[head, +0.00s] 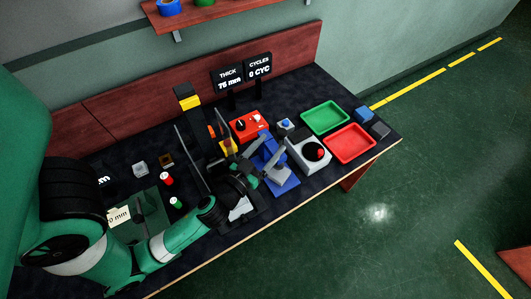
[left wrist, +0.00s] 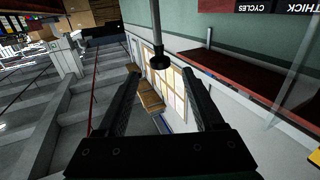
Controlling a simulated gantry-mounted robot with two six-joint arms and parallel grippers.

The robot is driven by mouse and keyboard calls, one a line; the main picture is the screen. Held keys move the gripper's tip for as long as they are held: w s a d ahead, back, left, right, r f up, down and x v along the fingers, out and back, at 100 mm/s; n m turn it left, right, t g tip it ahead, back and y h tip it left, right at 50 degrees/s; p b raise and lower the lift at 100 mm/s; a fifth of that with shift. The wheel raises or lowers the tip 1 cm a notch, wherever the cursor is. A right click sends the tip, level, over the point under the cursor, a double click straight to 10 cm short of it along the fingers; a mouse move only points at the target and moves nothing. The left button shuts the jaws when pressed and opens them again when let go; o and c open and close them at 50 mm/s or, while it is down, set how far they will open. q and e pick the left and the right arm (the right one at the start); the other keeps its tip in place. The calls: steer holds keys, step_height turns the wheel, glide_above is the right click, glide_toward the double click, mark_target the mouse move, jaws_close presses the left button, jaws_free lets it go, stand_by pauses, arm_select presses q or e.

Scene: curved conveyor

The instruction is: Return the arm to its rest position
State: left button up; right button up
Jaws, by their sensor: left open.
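My left arm comes in from the left over the dark workbench (head: 205,250). That view looks past the fingers at the room and wall, not at the bench top. My right gripper does not show.
A wooden backboard (head: 150,108) runs behind.

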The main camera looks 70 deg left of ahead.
arm_select(q)
steer(key=shift+v, duration=0.95)
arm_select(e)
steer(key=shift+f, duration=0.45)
